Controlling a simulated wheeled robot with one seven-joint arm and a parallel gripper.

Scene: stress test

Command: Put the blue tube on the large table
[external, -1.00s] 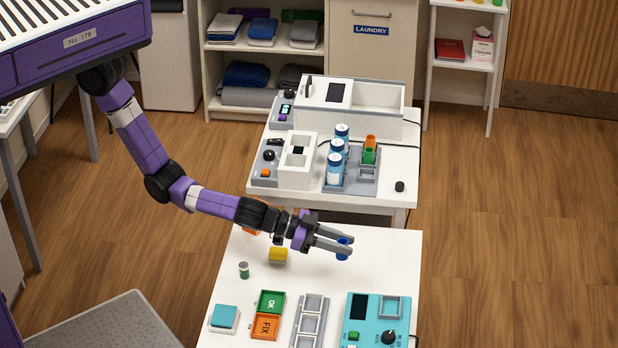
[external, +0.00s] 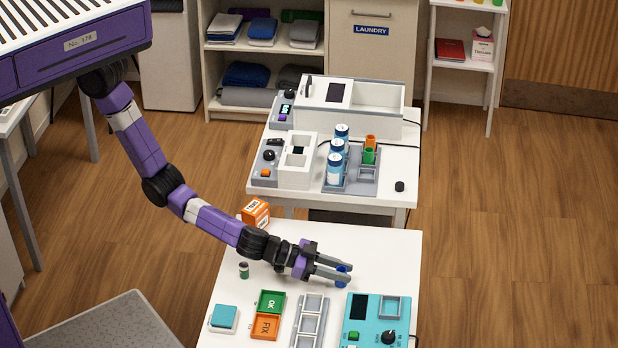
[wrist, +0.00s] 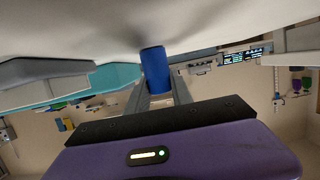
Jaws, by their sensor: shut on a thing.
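The blue tube (external: 342,275) is between the fingertips of my gripper (external: 335,275), which is shut on it. In the wrist view the blue tube (wrist: 155,70) stands between the two grey fingers, close to the white surface. The large table (external: 375,250) is the white table in front, and the tube is low over its right part. I cannot tell whether the tube touches the tabletop.
A teal device (external: 375,320) and a grey rack (external: 310,322) stand nearer the camera. Green and orange trays (external: 269,302), a small green-capped vial (external: 244,270) and an orange box (external: 256,212) are to the left. The table's far right is clear.

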